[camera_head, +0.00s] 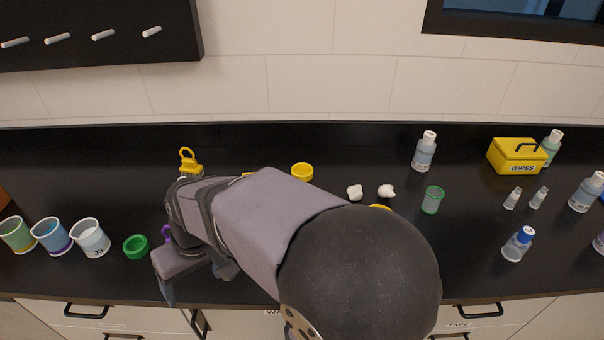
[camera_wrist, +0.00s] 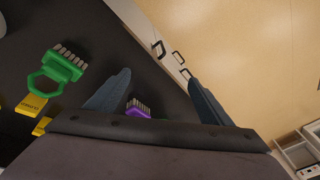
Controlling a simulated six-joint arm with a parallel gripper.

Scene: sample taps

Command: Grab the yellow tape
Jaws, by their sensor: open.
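A round yellow roll (camera_head: 302,172), which looks like the yellow tape, lies on the black counter behind my arm in the head view. Another yellow edge (camera_head: 380,207) shows just above my dark arm joint; the rest of it is hidden. My gripper (camera_wrist: 160,92) is open, with two blue-grey fingers apart. In the head view it is at the left, low over the counter's front part, partly covered by my arm. A purple brush (camera_wrist: 138,108) shows between the fingers in the wrist view, beyond them. No yellow roll shows in the wrist view.
A green roll (camera_head: 136,246) and several cups (camera_head: 91,239) stand left of my gripper. A yellow brush (camera_head: 189,162) is behind it. A green brush (camera_wrist: 60,70) shows in the wrist view.

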